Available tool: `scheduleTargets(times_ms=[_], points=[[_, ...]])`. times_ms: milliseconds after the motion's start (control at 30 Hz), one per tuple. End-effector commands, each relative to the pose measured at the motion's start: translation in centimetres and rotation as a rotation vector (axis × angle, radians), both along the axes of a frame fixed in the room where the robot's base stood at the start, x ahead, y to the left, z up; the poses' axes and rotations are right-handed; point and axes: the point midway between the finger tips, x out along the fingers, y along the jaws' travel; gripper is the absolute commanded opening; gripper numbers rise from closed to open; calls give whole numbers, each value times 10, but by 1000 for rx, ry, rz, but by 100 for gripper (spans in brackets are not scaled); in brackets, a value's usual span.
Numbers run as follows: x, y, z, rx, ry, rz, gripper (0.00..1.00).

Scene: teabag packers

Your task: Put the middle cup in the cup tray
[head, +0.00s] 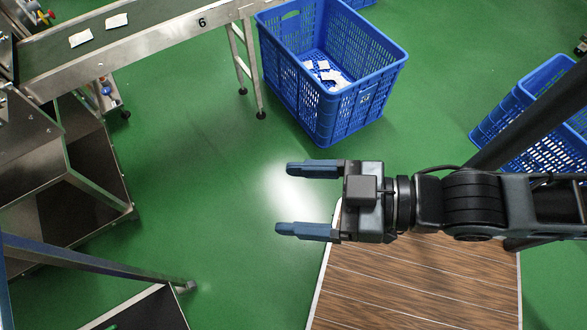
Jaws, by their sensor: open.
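My gripper (308,200) is open and empty, with its two blue fingers apart and pointing left. It is above the green floor, by the far left corner of a wooden-topped table (410,285). No cup and no cup tray shows in the head view. My arm covers part of the table's far edge.
A blue crate (335,105) with several teabags stands on the floor beyond my gripper. Another blue crate (510,105) is at the right. A conveyor (150,45) marked 6 carries two teabags at the upper left. Metal machine frames stand at the left. The floor between is clear.

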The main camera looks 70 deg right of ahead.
Motion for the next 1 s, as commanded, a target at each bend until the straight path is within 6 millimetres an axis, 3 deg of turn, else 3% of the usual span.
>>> scheduleTargets(times_ms=[100,267,1000], points=[[-27,-19,9,-3,19,-86,81],[-41,-28,16,-4,25,-137,81],[-43,-28,17,-5,25,-141,81]])
